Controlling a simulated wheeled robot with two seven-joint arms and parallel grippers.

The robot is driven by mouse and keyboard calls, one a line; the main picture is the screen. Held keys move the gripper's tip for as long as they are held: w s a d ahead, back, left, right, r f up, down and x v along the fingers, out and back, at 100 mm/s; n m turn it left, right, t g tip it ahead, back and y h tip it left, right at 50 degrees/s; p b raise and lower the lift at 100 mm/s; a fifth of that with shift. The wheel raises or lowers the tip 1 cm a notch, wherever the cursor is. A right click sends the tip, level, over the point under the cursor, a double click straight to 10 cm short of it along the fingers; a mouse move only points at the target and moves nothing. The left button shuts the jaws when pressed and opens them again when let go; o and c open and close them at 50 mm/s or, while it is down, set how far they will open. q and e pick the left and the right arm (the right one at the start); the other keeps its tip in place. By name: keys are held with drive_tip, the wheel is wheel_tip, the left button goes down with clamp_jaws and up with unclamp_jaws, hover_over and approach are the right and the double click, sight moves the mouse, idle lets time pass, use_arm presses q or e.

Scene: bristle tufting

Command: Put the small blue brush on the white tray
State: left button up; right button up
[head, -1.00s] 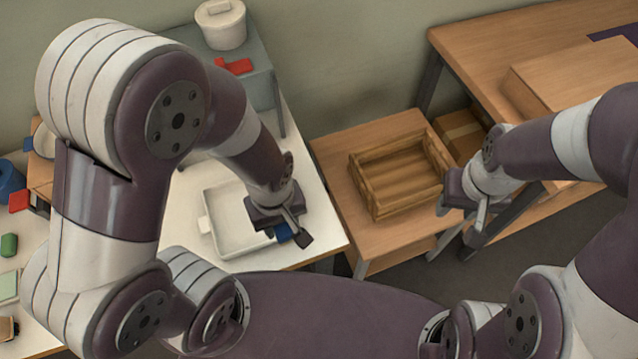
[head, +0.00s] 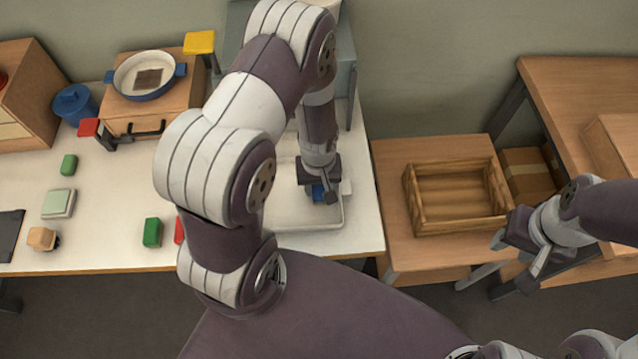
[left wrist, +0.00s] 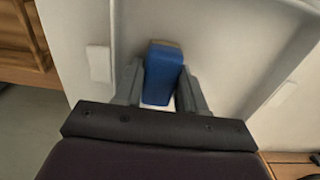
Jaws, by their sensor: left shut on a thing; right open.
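The small blue brush (left wrist: 163,76) is between the fingers of my left gripper (left wrist: 158,90), which is shut on it. In the head view, a bit of the blue brush (head: 318,193) shows below my left gripper (head: 321,190). The white tray (head: 310,216) lies on the white table, partly hidden by my left arm. The brush is over the tray's inside; whether it touches the tray's floor, I cannot tell. My right gripper (head: 523,262) is open and empty, to the right, near the wooden crate.
A wooden crate (head: 416,208) stands on a lower wooden table to the right. Green blocks (head: 152,232), a red piece (head: 179,231) and a tan-topped brush (head: 42,238) lie on the white table (head: 100,215). A blue pan (head: 150,92) sits at the back left.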

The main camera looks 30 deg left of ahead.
sight(319, 187)
use_arm(q)
drive_tip(key=shift+d+f, duration=0.1)
drive_tip(key=o, duration=1.1)
drive_tip(key=shift+c, duration=0.2)
drive_tip(key=s+d+r+m, duration=0.1)
drive_tip(key=s+r+m, duration=0.1)
drive_tip(key=r, duration=0.8)
drive_tip(key=s+d+r+m+t, duration=0.1)
drive_tip(key=r+m, duration=0.3)
drive_tip(key=r, duration=0.5)
drive_tip(key=shift+s+r+m, duration=0.3)
drive_tip(key=shift+s+r, duration=0.1)
drive_tip(key=shift+s, duration=0.35)
